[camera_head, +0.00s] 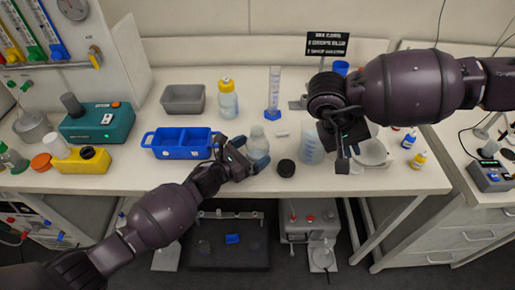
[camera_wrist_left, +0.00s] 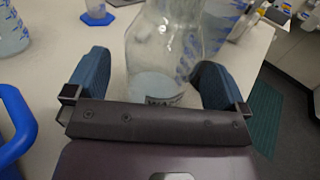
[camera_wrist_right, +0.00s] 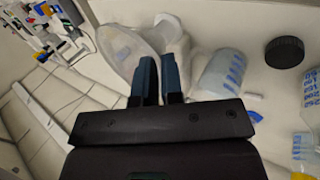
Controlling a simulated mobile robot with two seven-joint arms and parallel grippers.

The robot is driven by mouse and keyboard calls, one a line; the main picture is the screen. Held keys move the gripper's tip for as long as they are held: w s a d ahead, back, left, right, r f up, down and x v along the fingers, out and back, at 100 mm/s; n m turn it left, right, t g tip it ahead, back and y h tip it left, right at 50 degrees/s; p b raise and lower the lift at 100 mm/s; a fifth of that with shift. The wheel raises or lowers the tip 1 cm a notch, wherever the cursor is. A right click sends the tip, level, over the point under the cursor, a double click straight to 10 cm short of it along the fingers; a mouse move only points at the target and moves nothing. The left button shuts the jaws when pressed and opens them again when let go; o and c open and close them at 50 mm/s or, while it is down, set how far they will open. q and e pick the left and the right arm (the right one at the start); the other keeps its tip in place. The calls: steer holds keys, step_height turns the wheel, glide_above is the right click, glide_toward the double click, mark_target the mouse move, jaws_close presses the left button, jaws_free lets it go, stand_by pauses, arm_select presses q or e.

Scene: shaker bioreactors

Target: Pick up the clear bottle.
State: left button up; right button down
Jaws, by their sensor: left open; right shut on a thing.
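The clear bottle (camera_head: 257,138) stands on the bench, right of the blue tray. My left gripper (camera_head: 244,154) is open and low at the bottle. In the left wrist view the bottle (camera_wrist_left: 165,50) stands between the two spread blue fingers (camera_wrist_left: 152,75), its base partly hidden by the gripper body. I cannot tell whether either finger touches it. My right gripper (camera_head: 343,158) is at the whitish clear vessel (camera_head: 373,153) on the right. In the right wrist view its fingers (camera_wrist_right: 160,65) are close together on this vessel (camera_wrist_right: 178,42); the gripped part is mostly hidden.
A graduated beaker (camera_head: 311,145) and a black cap (camera_head: 286,168) are right of the bottle. The blue tray (camera_head: 183,153) is close on its left. A yellow-capped bottle (camera_head: 228,100) and a measuring cylinder (camera_head: 273,95) stand behind. The bench's front edge is close.

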mark_target(252, 139)
arm_select(q)
steer(key=shift+x, duration=1.1)
steer(key=c, duration=1.1)
step_height(252, 139, up, 10)
steer(key=shift+r, duration=0.1)
steer(key=shift+f+b, duration=2.25)
steer(key=shift+f, duration=0.35)
arm_select(e)
steer(key=shift+f, duration=2.25)
arm_select(q)
steer(key=shift+f+b, duration=1.95)
steer(key=shift+f, duration=0.5)
arm_select(e)
steer(key=shift+f, duration=2.55)
